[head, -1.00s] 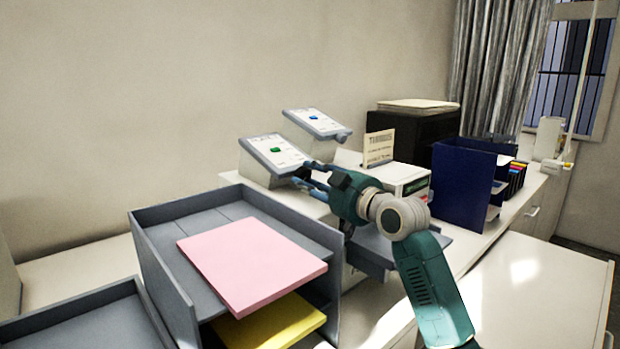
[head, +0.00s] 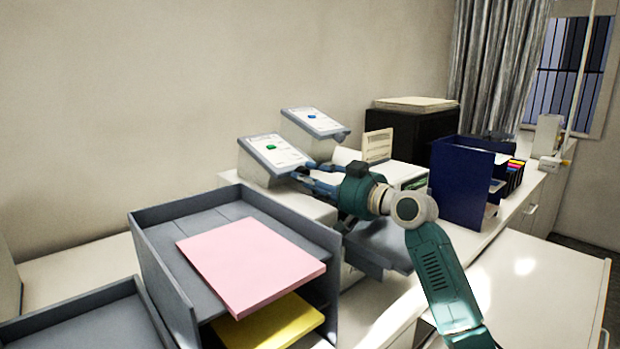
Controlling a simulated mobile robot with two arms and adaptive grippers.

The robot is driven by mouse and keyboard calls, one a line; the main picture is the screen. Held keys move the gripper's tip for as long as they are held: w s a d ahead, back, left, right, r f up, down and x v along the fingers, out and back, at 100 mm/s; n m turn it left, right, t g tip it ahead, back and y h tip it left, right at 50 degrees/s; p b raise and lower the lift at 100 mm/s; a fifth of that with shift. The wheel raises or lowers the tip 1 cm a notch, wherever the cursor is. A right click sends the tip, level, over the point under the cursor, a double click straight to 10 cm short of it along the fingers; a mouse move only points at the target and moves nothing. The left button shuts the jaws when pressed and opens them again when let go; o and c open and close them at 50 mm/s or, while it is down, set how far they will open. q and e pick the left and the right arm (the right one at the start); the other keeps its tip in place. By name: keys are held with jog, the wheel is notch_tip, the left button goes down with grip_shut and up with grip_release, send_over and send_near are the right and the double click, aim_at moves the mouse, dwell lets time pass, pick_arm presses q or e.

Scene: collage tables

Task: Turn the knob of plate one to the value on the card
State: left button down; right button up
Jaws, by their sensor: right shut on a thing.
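Two sloped grey boxes with white faces stand by the wall, the nearer with a green mark (head: 268,154) and the farther with a blue mark (head: 314,122). Their print is too small to read, so I cannot tell which is plate one. The farther box has a knob (head: 341,135) at its lower right edge. My right gripper (head: 301,179) is shut on the nearer box's knob, which its fingers mostly hide. An upright cream card (head: 378,146) stands behind my right gripper; its writing is not legible. My left gripper is out of view.
A grey letter tray (head: 160,240) with pink (head: 250,262) and yellow (head: 268,322) stacks stands in front. A white device (head: 402,172), a black box (head: 410,135) and a blue file holder (head: 461,185) lie to the right. The white counter (head: 540,285) is clear at front right.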

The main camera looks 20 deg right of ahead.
jog(key=shift+d+r+m+y, duration=0.1)
jog(key=shift+r+m+y, duration=0.1)
jog(key=shift+m+y, duration=0.15)
jog(key=shift+r, duration=0.1)
dwell(0.3)
jog(key=o, duration=1.1)
jog(key=shift+f, duration=0.2)
jog(key=shift+s+d+f, duration=0.1)
jog(key=shift+s, duration=0.25)
jog(key=v, duration=0.6)
jog(key=shift+s+d, duration=0.1)
jog(key=shift+d, duration=0.05)
jog(key=shift+s+d+r, duration=0.1)
jog(key=shift+s+r, duration=0.15)
jog(key=shift+s, duration=0.2)
